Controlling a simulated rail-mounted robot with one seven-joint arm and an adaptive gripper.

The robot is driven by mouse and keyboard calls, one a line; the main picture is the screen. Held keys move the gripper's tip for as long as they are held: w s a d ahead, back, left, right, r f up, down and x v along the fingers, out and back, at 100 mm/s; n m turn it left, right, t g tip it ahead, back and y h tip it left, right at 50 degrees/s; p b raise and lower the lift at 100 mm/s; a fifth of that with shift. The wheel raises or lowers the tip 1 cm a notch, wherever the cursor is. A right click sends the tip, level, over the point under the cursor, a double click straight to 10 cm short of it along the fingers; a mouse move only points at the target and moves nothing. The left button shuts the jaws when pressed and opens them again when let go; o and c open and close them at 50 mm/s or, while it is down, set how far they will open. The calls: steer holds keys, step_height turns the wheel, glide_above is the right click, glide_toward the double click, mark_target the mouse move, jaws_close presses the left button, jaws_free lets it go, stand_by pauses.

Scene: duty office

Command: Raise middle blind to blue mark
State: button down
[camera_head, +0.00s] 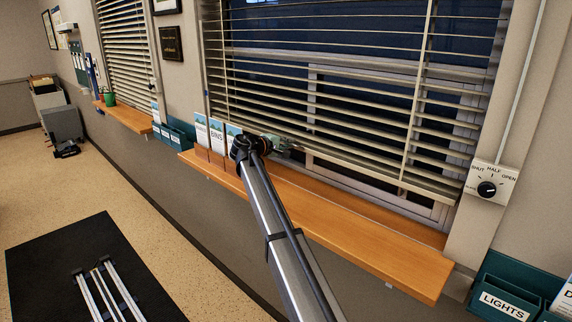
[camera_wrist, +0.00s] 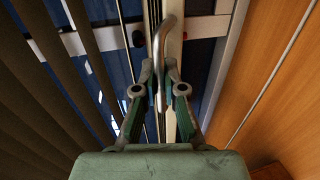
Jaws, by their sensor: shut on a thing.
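The large blind (camera_head: 350,100) with cream slats hangs over the nearer window, and its lower edge is a little above the wooden sill (camera_head: 400,262). My gripper (camera_head: 283,146) is at the blind's lower left part, just above the sill. In the wrist view my gripper (camera_wrist: 161,88) is shut on a curved metal handle (camera_wrist: 168,35), which rises between the fingertips. Blind slats (camera_wrist: 45,70) show on the left of that view. A small blue spot (camera_head: 206,95) shows on the window's left side; I cannot tell if it is the mark.
Several upright leaflets (camera_head: 217,135) stand on the sill just left of my gripper. A dial (camera_head: 487,189) marked SHUT, HALF and OPEN is on the right wall. A teal tray labelled LIGHTS (camera_head: 504,303) is below it. Another blind (camera_head: 125,50) hangs farther left. The sill's right part is clear.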

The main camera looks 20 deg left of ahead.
step_height(320, 180, up, 12)
steer(key=shift+f, duration=0.1)
steer(key=c, duration=1.2)
jaws_free()
steer(key=shift+c, duration=0.2)
steer(key=v, duration=1.2)
